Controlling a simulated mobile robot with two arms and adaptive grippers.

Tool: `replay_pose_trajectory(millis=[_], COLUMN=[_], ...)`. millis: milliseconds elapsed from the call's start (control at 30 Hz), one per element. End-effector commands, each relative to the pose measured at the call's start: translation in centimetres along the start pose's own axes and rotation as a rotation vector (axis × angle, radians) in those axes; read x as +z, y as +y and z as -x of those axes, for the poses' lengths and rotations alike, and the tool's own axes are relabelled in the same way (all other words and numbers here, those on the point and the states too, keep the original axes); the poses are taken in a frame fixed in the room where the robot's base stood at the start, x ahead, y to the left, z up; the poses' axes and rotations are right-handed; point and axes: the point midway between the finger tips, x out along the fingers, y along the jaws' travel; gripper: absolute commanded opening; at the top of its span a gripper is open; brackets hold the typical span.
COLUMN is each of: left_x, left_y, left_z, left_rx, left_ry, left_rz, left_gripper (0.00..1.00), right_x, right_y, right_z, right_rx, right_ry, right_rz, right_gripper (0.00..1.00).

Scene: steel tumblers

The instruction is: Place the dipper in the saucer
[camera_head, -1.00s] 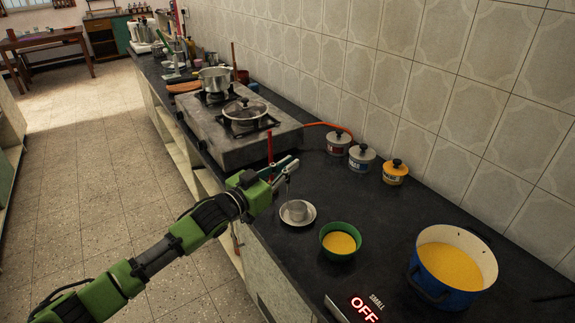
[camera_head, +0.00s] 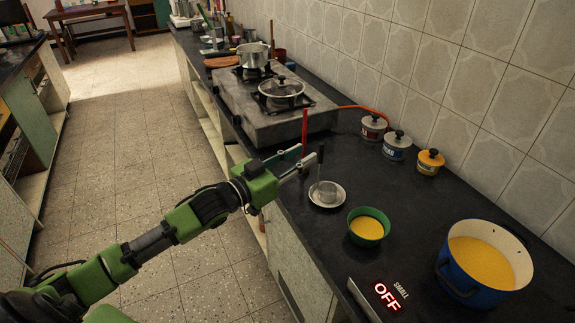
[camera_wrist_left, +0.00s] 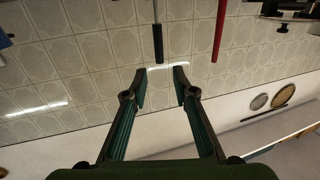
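The dipper (camera_head: 320,160) has a thin upright handle with a dark top. Its metal cup (camera_head: 327,189) sits in the pale round saucer (camera_head: 339,203) on the dark counter. My left gripper (camera_head: 310,160) is at the left of the handle, above the counter edge. In the left wrist view my left gripper (camera_wrist_left: 160,76) is open with nothing between its fingertips. The black end of the dipper handle (camera_wrist_left: 158,42) shows just beyond the fingertips, apart from them. My right gripper is not in view.
A red rod (camera_head: 305,130) stands close behind my left gripper. A green bowl (camera_head: 366,228) and a blue pot (camera_head: 482,262), both with yellow contents, stand to the right. The stove (camera_head: 262,127) and several lidded jars (camera_head: 397,147) are farther back.

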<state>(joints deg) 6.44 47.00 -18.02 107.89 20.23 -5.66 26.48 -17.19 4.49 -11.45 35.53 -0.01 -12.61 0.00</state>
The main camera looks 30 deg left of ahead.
Motion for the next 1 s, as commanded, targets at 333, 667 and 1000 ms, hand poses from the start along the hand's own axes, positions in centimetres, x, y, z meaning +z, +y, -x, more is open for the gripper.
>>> replay_pose_trajectory(millis=[333,667,1000], left_x=[0.0,-0.1,14.3], left_y=[0.0,0.1,-6.2], left_z=[3.9,4.4,6.1], left_rx=[0.001,0.002,-0.186], left_ry=[0.0,0.001,-0.204], left_rz=[0.001,0.0,0.019], left_gripper=[0.26,0.26,0.26], right_x=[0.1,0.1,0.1], right_y=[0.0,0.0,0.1], right_z=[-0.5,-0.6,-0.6], right_rx=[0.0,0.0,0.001], right_ry=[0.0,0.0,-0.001], right_rz=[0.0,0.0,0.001], right_gripper=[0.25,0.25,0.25])
